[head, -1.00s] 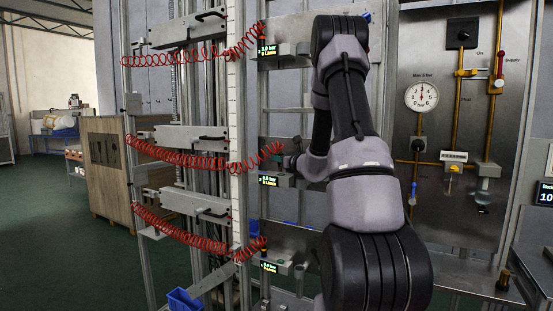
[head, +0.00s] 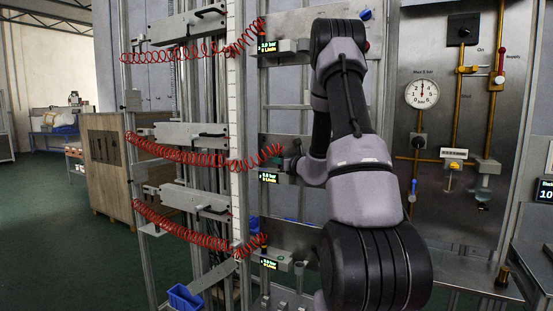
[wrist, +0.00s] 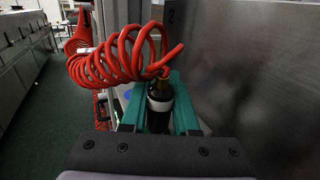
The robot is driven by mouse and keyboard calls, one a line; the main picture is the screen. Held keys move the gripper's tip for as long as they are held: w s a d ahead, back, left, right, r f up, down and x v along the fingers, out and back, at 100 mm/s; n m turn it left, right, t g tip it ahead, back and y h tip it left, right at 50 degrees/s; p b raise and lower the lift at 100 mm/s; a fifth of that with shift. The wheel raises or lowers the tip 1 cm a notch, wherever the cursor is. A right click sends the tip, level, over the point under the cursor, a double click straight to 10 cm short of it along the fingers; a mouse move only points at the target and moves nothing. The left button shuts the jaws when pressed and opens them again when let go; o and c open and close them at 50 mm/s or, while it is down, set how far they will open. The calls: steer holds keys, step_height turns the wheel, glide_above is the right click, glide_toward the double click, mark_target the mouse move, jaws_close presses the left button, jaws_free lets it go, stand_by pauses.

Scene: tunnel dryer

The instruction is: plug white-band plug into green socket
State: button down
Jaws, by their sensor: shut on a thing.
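The white-band plug (wrist: 160,103) is dark, with a pale band and a brass-coloured end, and a red coiled hose (wrist: 118,55) runs off it to the upper left. In the wrist view my gripper (wrist: 158,86) has green fingers shut around the plug, one on each side. In the head view my arm reaches to the middle row of the rack, close to the end of the middle red hose (head: 205,160). The gripper's fingers and the plug are not clear there. I cannot make out the green socket in either view.
Lit displays (head: 269,178) sit beside the hose rows. More red hoses hang above (head: 172,56) and below (head: 185,228). To the right is a steel panel with a gauge (head: 422,93) and yellow pipes. A metal wall (wrist: 255,70) stands close to the right of my gripper.

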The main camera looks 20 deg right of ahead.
steer(key=shift+f, duration=0.25)
steer(key=c, duration=0.6)
jaws_free()
steer(key=s+d, duration=0.2)
steer(key=s, duration=0.8)
steer(key=shift+s, duration=0.35)
